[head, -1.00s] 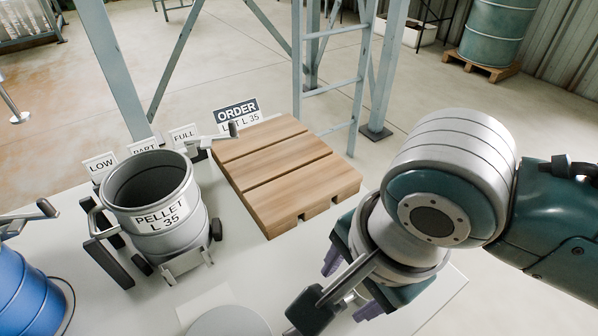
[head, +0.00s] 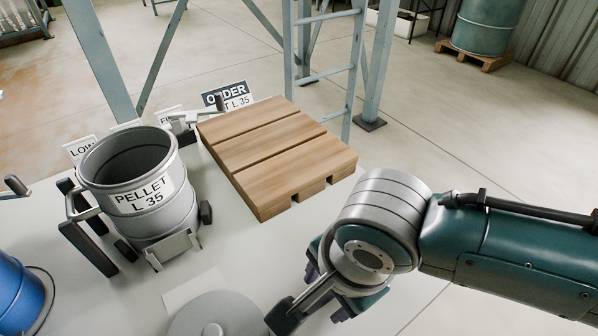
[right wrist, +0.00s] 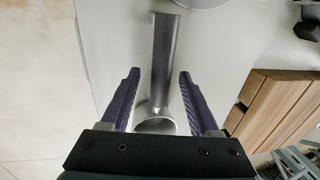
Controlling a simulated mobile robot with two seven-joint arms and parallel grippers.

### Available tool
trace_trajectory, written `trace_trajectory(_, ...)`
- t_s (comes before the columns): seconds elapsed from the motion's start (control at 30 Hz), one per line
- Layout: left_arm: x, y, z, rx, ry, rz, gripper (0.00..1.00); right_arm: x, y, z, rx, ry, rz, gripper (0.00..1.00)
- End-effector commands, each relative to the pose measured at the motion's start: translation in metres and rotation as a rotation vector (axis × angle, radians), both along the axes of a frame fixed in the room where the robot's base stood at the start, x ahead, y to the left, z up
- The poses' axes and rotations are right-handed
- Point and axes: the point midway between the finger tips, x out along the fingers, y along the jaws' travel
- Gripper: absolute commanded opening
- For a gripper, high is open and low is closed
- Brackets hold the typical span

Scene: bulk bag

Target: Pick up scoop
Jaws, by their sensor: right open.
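The scoop (right wrist: 165,55) is grey, with a long straight handle and a round ring-like part near my palm. Its dark handle end (head: 283,318) shows at the bottom of the head view; much of the rest is hidden by my gripper. My right gripper (head: 325,293) is open over the front of the white table. In the right wrist view its two purple fingers (right wrist: 159,82) stand on either side of the scoop, with gaps on both sides. The scoop is not clamped. My left gripper is not in view.
A grey drum (head: 150,215) labelled PELLET L 35 stands left, a wooden pallet (head: 277,160) behind, with an ORDER sign (head: 222,99) beyond. A round grey lid (head: 210,315) lies at the front. A blue drum (head: 15,295) is at the left edge.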

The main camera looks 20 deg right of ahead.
Motion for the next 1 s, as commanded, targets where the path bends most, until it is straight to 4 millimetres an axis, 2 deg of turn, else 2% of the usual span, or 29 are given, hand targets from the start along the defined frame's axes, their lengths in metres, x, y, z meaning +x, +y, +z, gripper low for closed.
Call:
trace_trajectory(0.07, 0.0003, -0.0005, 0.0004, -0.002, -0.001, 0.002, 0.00, -0.0001, 0.0001, 0.0004, 0.000, 0.000, 0.000, 0.59)
trace_trajectory(0.6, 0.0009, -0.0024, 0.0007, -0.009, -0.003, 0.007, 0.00, -0.0003, -0.0001, 0.0004, 0.000, 0.001, 0.000, 0.00)
trace_trajectory(1.0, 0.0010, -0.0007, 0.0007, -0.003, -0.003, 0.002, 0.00, -0.0002, -0.0001, 0.0005, 0.000, 0.001, 0.000, 0.00)
